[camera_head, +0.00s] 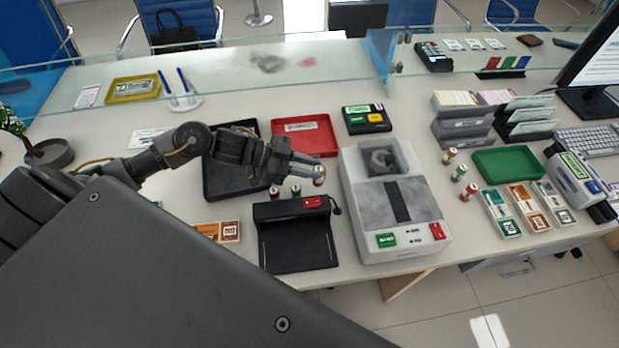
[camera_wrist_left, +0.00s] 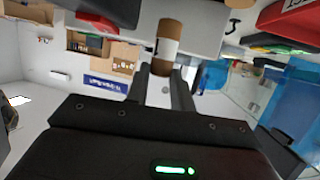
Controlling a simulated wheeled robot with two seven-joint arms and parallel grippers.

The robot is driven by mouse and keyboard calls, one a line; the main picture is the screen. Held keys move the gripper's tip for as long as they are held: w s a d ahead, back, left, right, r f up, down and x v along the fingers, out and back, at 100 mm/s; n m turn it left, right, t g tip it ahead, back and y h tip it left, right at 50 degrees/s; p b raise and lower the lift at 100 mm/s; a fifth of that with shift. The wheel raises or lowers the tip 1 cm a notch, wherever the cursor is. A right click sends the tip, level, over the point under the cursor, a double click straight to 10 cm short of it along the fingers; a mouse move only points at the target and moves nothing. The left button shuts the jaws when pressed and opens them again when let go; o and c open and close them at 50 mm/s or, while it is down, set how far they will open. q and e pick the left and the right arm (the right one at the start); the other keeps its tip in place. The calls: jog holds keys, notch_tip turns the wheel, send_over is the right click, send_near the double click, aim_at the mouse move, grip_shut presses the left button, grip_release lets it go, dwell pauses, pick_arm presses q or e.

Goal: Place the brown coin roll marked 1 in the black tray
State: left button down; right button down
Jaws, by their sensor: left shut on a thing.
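My left gripper (camera_head: 306,172) reaches in from the left and is shut on a brown coin roll (camera_head: 319,174), held above the counter just left of the grey machine. In the left wrist view the brown coin roll (camera_wrist_left: 168,42) sits between the two fingertips (camera_wrist_left: 165,75) of the gripper, with a white band around it. Its number cannot be read. The black tray (camera_head: 222,187) lies left of the gripper, partly hidden by my left arm. My right gripper is not in view.
A red tray (camera_head: 315,138) lies behind the gripper. A black stand (camera_head: 298,245) is in front of it, with small rolls (camera_head: 274,192) near its back edge. The grey machine (camera_head: 355,205) stands to the right. More coin rolls (camera_head: 459,172) stand beside a green tray (camera_head: 508,163).

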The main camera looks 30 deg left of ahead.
pick_arm(q)
notch_tip(320, 180, up, 9)
jog(key=n+t+y, duration=0.1)
jog(key=n+t, duration=0.1)
jog(key=shift+s, duration=0.2)
